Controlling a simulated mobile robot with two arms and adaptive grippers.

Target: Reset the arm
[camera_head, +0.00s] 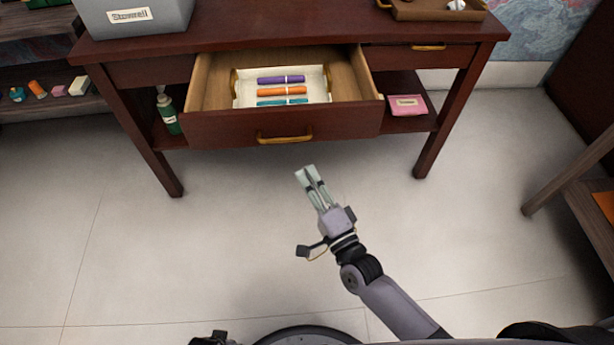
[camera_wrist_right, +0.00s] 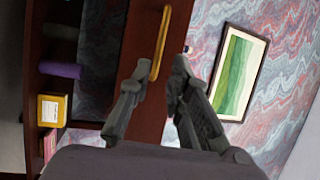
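My right gripper (camera_head: 308,172) is in front of the desk, over the pale floor and below the open drawer's front in the head view. Its two fingers are apart and empty, and they also show in the right wrist view (camera_wrist_right: 157,75). The open wooden drawer (camera_head: 300,128) has a brass handle (camera_head: 285,138), apart from the gripper. In the drawer, a white tray (camera_head: 246,98) holds a purple, an orange and a teal rolled item. A brass handle on a dark wood front (camera_wrist_right: 159,45) shows beyond the fingers in the wrist view. My left gripper is not visible.
The dark red desk (camera_head: 225,38) bears a grey labelled bin (camera_head: 135,22) and a brown tray (camera_head: 412,12). A green bottle (camera_head: 167,112) and a pink item (camera_head: 407,105) are under it. A wooden stand (camera_head: 570,185) is at right. The middle floor is clear.

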